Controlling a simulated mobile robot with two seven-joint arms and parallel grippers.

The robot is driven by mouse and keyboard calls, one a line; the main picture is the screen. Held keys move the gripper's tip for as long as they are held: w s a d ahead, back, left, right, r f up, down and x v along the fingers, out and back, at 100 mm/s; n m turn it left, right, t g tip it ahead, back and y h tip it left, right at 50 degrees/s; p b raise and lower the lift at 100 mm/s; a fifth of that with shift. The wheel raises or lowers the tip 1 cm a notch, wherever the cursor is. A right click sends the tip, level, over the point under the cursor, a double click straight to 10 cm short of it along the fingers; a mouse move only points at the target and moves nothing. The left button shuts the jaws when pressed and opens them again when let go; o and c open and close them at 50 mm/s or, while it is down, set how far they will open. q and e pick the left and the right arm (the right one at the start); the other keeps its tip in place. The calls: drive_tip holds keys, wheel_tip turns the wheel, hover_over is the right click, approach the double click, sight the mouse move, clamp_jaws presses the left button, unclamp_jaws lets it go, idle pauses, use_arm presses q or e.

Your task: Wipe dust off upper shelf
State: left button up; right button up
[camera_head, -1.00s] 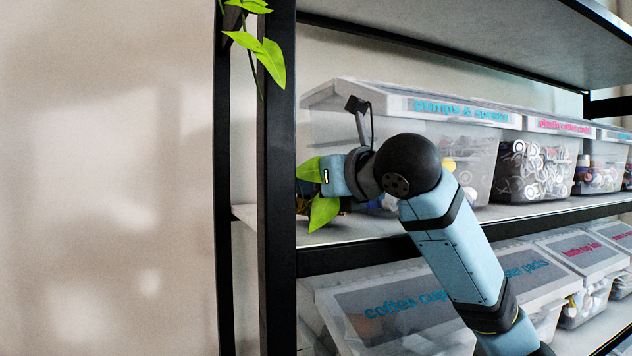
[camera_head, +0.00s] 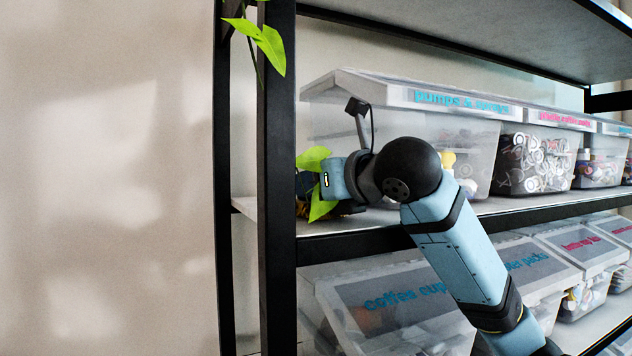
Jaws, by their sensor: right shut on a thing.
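The shelf board (camera_head: 490,206) in the middle of the view carries lidded clear bins. My right gripper (camera_head: 306,187) is at the left end of this board, just right of the black front post and in front of the leftmost bin (camera_head: 470,135). It is shut on a small brown-orange thing (camera_head: 302,209), mostly hidden by the gripper and by green leaves (camera_head: 318,206), so I cannot tell what it is. No dust can be made out. My left gripper is not in view.
A black post (camera_head: 277,200) stands close left of the gripper, with a trailing plant (camera_head: 268,42) over its top. Another shelf board (camera_head: 500,30) hangs above. Bins of coffee cups (camera_head: 400,310) fill the shelf below. A bare wall (camera_head: 110,180) is at left.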

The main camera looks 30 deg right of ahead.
drive_tip(key=shift+w+p, duration=0.4)
drive_tip(key=shift+w, duration=0.35)
drive_tip(key=shift+s+f, duration=0.15)
drive_tip(key=shift+s, duration=1.4)
drive_tip(key=shift+w, duration=1.5)
drive_tip(key=shift+s, duration=1.5)
drive_tip(key=shift+w, duration=1.45)
drive_tip(key=shift+s, duration=0.1)
